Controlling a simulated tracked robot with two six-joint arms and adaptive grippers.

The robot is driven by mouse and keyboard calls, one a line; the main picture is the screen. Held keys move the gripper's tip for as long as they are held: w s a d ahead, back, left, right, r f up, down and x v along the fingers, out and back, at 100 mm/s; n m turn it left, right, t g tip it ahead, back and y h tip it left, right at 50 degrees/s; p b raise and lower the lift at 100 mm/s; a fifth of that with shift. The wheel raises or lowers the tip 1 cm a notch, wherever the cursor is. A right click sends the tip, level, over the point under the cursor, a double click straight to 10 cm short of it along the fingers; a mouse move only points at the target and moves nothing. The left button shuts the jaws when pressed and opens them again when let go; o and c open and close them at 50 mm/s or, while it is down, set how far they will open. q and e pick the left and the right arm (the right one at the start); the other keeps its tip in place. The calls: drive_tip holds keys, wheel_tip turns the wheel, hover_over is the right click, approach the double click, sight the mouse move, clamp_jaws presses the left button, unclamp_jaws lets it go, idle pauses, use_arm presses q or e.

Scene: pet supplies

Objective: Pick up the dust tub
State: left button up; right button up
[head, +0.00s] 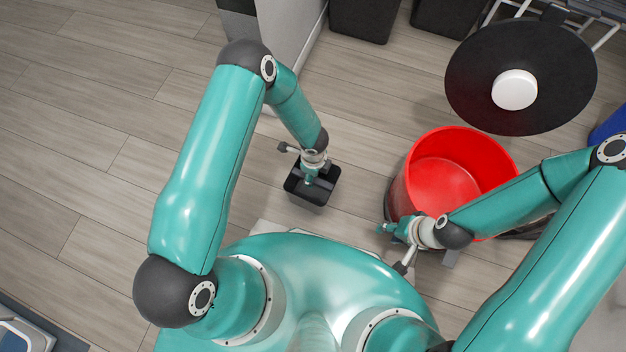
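The red tub (455,160), which I take to be the dust tub, stands upright on the floor right of centre. Its open top faces me, and its inside looks empty. My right gripper (398,240) is at the tub's near left rim and overlaps it in the head view. I cannot tell whether it touches the rim or whether its fingers are open or shut. My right forearm hides part of the tub's near right side. My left gripper (311,180) points down left of the tub, apart from it, by a small dark square shape. Its fingers are not clear.
A round black disc (550,75) with a white cylinder (514,90) on it stands just behind the tub at right. Dark bins (365,15) and a pale grey panel (290,30) stand at the back. The wooden floor (80,130) at left is clear.

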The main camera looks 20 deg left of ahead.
use_arm(q)
drive_tip(key=shift+w+a+f+b, duration=0.1)
drive_tip(key=shift+f+b, duration=0.55)
drive_tip(key=shift+f, duration=0.9)
drive_tip(key=shift+w+a+f+b, duration=0.1)
drive_tip(key=shift+f+b, duration=0.55)
drive_tip(key=shift+f, duration=0.9)
clamp_jaws()
drive_tip(key=shift+r, duration=0.1)
